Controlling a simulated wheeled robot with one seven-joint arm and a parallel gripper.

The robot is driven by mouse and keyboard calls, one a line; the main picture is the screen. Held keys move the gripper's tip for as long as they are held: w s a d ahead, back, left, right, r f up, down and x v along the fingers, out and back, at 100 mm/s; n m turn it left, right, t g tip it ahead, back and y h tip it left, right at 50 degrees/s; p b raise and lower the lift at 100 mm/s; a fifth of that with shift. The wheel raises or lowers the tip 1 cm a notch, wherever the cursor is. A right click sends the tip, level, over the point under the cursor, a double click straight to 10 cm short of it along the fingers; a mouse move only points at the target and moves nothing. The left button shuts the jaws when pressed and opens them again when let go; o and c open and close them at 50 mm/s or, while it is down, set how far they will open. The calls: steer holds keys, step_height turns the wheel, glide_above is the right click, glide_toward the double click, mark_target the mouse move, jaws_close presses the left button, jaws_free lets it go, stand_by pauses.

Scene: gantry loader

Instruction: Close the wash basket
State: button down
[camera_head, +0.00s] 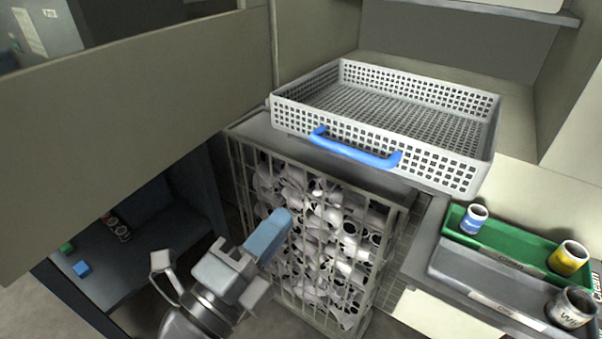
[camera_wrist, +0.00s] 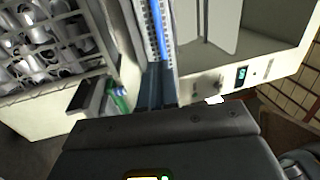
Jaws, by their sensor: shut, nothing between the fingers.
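The wash basket (camera_head: 455,162) is a white perforated tray with a blue handle (camera_head: 354,149) on its front wall. In the head view it juts forward out of the cabinet bay. My gripper (camera_head: 280,222) is below and left of the handle, apart from it, with its blue fingers shut and empty. In the wrist view the shut fingers (camera_wrist: 158,85) point toward the perforated basket wall and the blue handle (camera_wrist: 160,30). How far the fingertips are from the handle is hard to tell there.
A wire cage (camera_head: 315,225) full of metal parts stands under the basket, close behind my gripper. A large beige panel (camera_head: 130,130) hangs at the left. At the right are a green tray (camera_head: 460,210) and a grey tray (camera_head: 450,262) with cups.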

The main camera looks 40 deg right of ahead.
mark_target(338, 150)
steer(key=p+x, duration=0.3)
steer(key=x, duration=1)
steer(key=shift+d+p, duration=0.3)
steer(key=shift+p, duration=0.05)
steer(key=shift+w+d, duration=0.1)
